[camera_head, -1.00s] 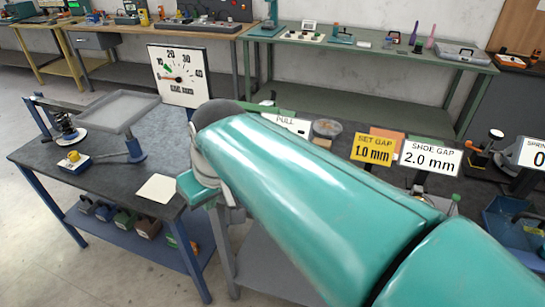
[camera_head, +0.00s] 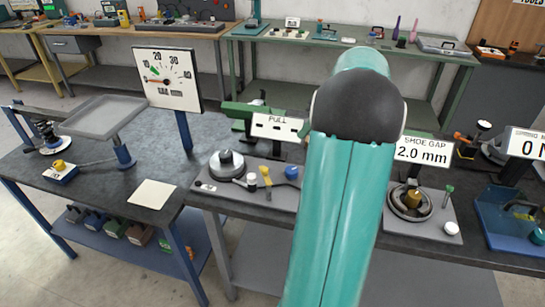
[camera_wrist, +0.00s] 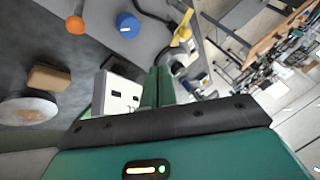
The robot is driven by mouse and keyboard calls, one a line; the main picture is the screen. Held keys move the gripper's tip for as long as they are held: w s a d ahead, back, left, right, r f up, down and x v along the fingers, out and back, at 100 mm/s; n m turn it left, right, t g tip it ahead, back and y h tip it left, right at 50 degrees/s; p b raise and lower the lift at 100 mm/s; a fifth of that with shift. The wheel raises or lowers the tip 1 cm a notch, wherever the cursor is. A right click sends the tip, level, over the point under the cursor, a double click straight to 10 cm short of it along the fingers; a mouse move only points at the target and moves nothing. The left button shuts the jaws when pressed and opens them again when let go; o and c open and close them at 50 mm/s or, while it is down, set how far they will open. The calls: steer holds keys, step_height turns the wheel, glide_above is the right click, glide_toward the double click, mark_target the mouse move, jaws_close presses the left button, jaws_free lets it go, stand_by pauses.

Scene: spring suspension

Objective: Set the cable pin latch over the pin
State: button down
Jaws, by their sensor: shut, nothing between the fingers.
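The grey base plate (camera_head: 212,189) in front of the white PULL sign (camera_head: 275,124) carries a grey stepped disc (camera_head: 227,163), a white knob, a yellow upright piece (camera_head: 266,178) and a blue knob (camera_head: 291,172). I cannot tell which part is the cable pin latch or the pin. In the wrist view my gripper (camera_wrist: 158,86) is shut and empty, its green fingers together. A blue knob (camera_wrist: 128,25), an orange ball (camera_wrist: 75,24) and a yellow piece (camera_wrist: 182,35) lie beyond the fingers. In the head view my arm hides the gripper.
A dial gauge (camera_head: 167,77) and a grey tray (camera_head: 112,112) stand on the left table. A SHOE GAP sign (camera_head: 422,151) and a round brake unit (camera_head: 411,203) sit right of my arm. A blue tray (camera_head: 509,217) is farther right. The wrist view shows a brown block (camera_wrist: 50,78).

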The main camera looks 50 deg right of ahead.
mark_target(265, 172)
steer(key=w+a+f, duration=0.4)
steer(key=a+f, duration=0.4)
steer(key=shift+f, duration=0.25)
steer(key=shift+w+a+n+g+y, duration=0.3)
steer(key=shift+n+g, duration=0.1)
steer(key=shift+n, duration=0.4)
stand_by(0.3)
steer(key=shift+w+a+n+g+y, duration=0.2)
steer(key=shift+w+a+n+g, duration=0.25)
steer(key=shift+n, duration=0.5)
steer(key=shift+w+a+n+g+y, duration=0.2)
steer(key=shift+n+g, duration=0.4)
steer(key=shift+n, duration=0.3)
steer(key=shift+w+a+n+g+y, duration=0.3)
steer(key=shift+n+g, duration=0.25)
steer(key=shift+n, duration=0.4)
steer(key=shift+s+d, duration=0.1)
